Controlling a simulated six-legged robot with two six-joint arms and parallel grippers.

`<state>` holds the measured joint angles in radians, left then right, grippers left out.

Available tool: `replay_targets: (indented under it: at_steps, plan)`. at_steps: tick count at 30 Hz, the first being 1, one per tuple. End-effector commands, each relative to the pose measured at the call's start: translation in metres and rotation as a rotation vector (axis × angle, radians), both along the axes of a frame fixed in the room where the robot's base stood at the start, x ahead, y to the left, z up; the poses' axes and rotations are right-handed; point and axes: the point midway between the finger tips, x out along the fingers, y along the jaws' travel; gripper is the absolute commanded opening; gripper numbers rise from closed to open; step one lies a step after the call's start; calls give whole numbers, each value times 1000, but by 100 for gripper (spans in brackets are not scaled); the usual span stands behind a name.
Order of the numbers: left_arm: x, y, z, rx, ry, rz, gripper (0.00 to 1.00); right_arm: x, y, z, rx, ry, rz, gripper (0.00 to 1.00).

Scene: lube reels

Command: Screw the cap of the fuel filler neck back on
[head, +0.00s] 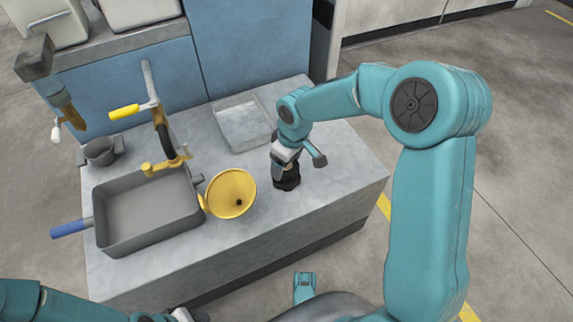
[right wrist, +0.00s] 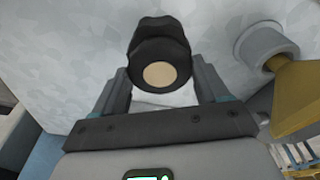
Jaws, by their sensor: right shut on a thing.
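My right gripper (head: 285,172) points down at the worktop, right of the yellow funnel. It is shut on a black knobbed cap (right wrist: 160,72) with a tan disc in its middle, held between the two fingers in the right wrist view. Another black round part (right wrist: 152,30) shows beyond the cap, likely the filler neck. In the head view a black upright piece (head: 287,183) stands on the worktop under the gripper. Whether the cap is seated or threaded on it, I cannot tell. My left arm only shows at the bottom edge; its fingers are not clear.
The worktop right of the gripper is clear.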

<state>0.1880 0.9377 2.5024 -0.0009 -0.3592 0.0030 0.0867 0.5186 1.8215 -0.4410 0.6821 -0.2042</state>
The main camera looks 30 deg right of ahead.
Motion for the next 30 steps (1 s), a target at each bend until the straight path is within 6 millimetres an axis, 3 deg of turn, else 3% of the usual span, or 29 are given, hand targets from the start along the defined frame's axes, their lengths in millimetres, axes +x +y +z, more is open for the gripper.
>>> replay_targets:
  at_steps: [30]
  plan:
    - [0,0,-20,0,0,0,43,-1,0,0,0,2,-257,41]
